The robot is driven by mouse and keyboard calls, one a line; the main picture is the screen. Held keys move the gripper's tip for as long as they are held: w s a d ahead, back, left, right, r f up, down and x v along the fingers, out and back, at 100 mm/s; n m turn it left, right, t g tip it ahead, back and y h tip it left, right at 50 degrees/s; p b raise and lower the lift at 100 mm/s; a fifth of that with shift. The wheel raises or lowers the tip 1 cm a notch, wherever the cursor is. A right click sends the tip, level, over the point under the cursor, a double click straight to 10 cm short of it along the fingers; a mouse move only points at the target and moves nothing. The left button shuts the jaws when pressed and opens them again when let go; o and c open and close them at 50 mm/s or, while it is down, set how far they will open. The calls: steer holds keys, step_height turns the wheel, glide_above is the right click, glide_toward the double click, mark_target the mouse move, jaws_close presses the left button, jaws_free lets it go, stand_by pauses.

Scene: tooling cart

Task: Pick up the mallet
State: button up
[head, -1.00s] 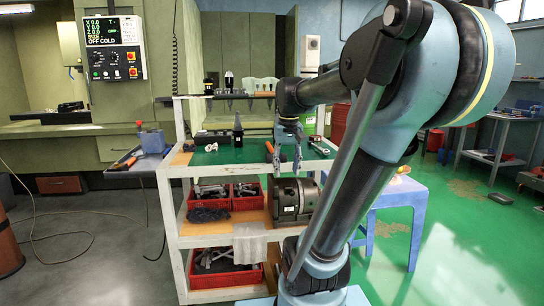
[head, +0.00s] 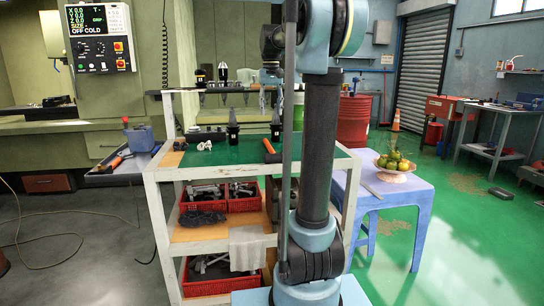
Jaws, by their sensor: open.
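The mallet (head: 269,146) lies on the green top of the white tooling cart (head: 205,172). It has an orange handle and a dark head, and the arm column passes close to its right. My gripper (head: 268,101) is above and behind the mallet in the picture, near the cart's raised rear rack. It is small and partly lost against the dark holders there. Its jaws are open and hold nothing that I can see.
Dark tool holders (head: 233,128) and a small white part (head: 205,145) share the cart top. Red bins (head: 205,205) fill lower shelves. A blue table (head: 408,192) with a fruit bowl (head: 394,176) stands right.

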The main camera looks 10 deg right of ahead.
glide_above(272, 149)
steer(key=f, duration=1)
steer(key=shift+w+a+f, duration=0.25)
steer(key=shift+w+f, duration=0.1)
steer(key=shift+w, duration=0.05)
steer(key=shift+s+d+f, duration=0.1)
steer(key=shift+f, duration=1.5)
steer(key=shift+s+d+f, duration=0.1)
steer(key=shift+f, duration=1.45)
jaws_close()
